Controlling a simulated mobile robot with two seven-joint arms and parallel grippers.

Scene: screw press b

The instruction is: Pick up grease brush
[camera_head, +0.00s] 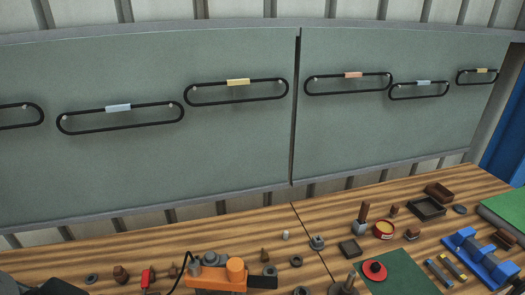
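A short brown handle (364,211) stands upright in a small grey holder (360,228) on the wooden bench, right of centre. It looks like the grease brush, but its bristles are hidden. A red tin (384,231) with yellow contents, perhaps grease, stands just to its right. Neither of my grippers is in view. A dark grey shape at the bottom left corner may be part of my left arm; I cannot tell.
An orange device (217,277) with a black cable sits at the front. A green mat (398,277) carries a red round part (374,270). A blue fixture (482,262) and dark tray (427,208) are at right. Several small parts are scattered about. Grey wall panels (150,165) rise behind.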

